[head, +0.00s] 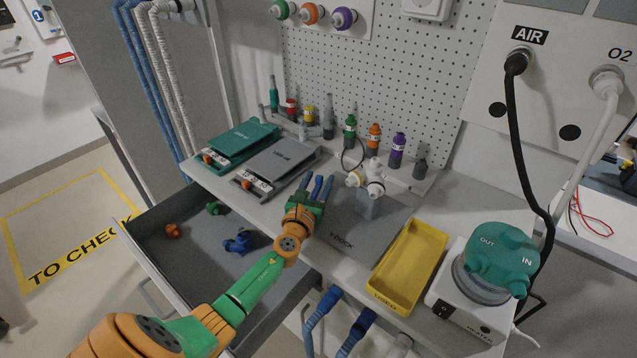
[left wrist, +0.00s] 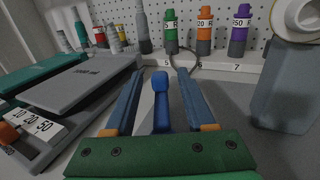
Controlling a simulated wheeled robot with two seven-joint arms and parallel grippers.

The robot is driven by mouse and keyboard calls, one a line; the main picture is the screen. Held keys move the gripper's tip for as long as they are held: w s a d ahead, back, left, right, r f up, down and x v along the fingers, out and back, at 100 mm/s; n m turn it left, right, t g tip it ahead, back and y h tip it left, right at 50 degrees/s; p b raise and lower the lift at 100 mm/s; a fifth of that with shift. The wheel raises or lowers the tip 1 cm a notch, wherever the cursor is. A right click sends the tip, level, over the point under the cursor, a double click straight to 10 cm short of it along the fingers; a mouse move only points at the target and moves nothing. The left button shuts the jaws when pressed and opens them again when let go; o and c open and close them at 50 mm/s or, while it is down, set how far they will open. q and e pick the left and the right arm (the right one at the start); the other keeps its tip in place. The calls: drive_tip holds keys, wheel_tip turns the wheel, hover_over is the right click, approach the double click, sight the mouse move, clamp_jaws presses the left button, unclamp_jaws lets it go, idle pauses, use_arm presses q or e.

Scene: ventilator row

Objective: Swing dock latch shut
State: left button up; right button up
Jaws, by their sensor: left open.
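The grey dock plate (head: 345,236), lettered Y-DOCK, lies on the bench with a grey post (head: 367,207) holding a white Y-shaped piece (head: 371,180). The post also shows at the right of the left wrist view (left wrist: 285,85). My left gripper (head: 317,184) is open over the bench just left of the dock. In the left wrist view a blue round-ended lever (left wrist: 161,92) stands between its spread fingers (left wrist: 160,88), with gaps on both sides. It looks like the dock latch; its base is hidden by the gripper. My right gripper is not in view.
A teal device (head: 237,143) and a grey device (head: 281,162) lie left of the gripper. A yellow tray (head: 414,262) and a white humidifier unit (head: 466,300) stand right of the dock. Coloured connectors stand along the pegboard (head: 380,75). An open drawer (head: 195,262) juts out below.

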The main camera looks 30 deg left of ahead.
use_arm(q)
drive_tip(key=shift+s+r, duration=0.1)
drive_tip(key=shift+c, duration=0.9)
clamp_jaws()
drive_tip(key=m+h+b, duration=0.1)
drive_tip(key=h, duration=0.1)
drive_tip(key=d+m+h+b, duration=0.1)
drive_tip(key=h+b, duration=0.1)
drive_tip(key=m+h+b, duration=0.2)
drive_tip(key=shift+d+f+t, duration=0.3)
drive_tip(key=shift+f+t, duration=0.05)
drive_tip(key=shift+t, duration=0.05)
drive_tip(key=shift+d+r+h+b, duration=0.1)
drive_tip(key=shift+r+h+b, duration=0.05)
drive_tip(key=shift+h+b, duration=0.25)
drive_tip(key=shift+r, duration=0.2)
drive_tip(key=shift+o, duration=0.9)
unclamp_jaws()
drive_tip(key=shift+d, duration=0.1)
drive_tip(key=s, duration=0.6)
drive_tip(key=shift+s+a, duration=0.35)
drive_tip(key=shift+s, duration=0.05)
